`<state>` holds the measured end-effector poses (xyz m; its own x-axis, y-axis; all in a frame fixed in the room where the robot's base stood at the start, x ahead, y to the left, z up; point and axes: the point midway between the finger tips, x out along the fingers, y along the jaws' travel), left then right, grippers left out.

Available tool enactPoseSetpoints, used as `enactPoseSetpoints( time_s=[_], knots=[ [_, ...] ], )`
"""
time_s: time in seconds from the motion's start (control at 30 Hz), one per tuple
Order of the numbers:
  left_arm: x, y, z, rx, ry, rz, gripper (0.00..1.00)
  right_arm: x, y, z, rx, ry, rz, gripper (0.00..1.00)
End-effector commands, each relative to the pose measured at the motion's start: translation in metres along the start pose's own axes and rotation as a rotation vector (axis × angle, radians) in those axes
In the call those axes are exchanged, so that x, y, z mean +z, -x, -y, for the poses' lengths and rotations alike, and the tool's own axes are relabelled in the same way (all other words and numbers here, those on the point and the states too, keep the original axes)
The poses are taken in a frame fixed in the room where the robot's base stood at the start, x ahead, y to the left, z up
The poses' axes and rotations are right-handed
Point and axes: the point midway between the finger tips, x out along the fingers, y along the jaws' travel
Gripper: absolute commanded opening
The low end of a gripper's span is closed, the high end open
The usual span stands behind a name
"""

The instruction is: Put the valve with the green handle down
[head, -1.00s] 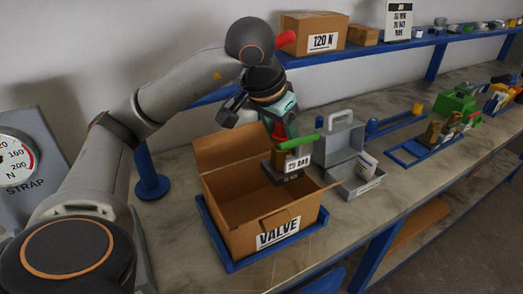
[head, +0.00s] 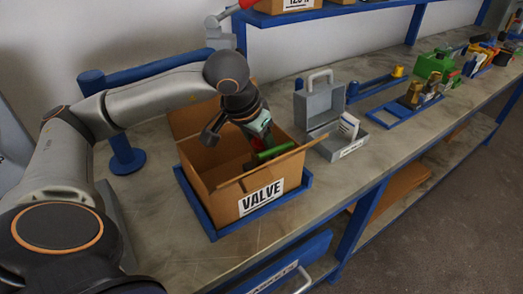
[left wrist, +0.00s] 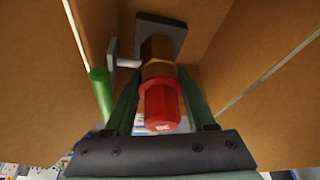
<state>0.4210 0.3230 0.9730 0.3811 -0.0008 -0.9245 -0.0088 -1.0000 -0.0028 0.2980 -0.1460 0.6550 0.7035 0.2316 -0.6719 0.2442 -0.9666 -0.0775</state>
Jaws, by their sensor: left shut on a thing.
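The valve's green handle (head: 272,153) shows in the head view just inside the open carton (head: 228,208) marked VALVE. The box walls hide the rest of the valve. My left gripper (head: 258,143) points down into the carton and is shut on the valve. In the left wrist view, the gripper's fingers (left wrist: 162,108) flank the valve's red end (left wrist: 162,104). Beyond it are the brass body (left wrist: 157,52) and a dark square flange (left wrist: 161,31), between cardboard walls. The green handle (left wrist: 101,90) lies to the left. I cannot tell whether the flange touches the carton bottom. My right gripper is not in view.
The carton sits in a blue frame (head: 212,233) on the bench. An open grey case (head: 322,108) stands close on its right. A blue post (head: 124,156) stands to the left. The carton's flaps stick up and out. Bench in front of the carton is clear.

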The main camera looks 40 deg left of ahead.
Motion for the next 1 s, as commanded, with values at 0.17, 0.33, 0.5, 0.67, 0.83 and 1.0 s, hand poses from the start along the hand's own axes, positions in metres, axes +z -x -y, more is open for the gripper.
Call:
enactPoseSetpoints(
  time_s=[0.17,0.33,0.5,0.67,0.83,1.0],
  knots=[
    [0.005,-0.014,0.000,0.000,0.000,-0.005,0.00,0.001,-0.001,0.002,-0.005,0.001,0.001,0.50],
    [0.004,-0.013,0.000,0.000,0.000,-0.007,0.00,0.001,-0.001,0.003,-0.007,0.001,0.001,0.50],
    [0.006,-0.017,0.000,0.000,0.000,-0.007,0.00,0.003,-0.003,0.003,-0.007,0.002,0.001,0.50],
    [0.007,-0.017,0.000,0.000,0.000,-0.001,0.72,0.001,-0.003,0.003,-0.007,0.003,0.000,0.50],
    [0.007,-0.017,0.000,0.001,-0.001,-0.001,0.86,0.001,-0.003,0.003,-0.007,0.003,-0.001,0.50],
    [0.007,-0.017,-0.001,0.002,-0.001,0.000,0.86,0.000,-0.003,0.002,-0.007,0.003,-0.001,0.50]
  ],
)
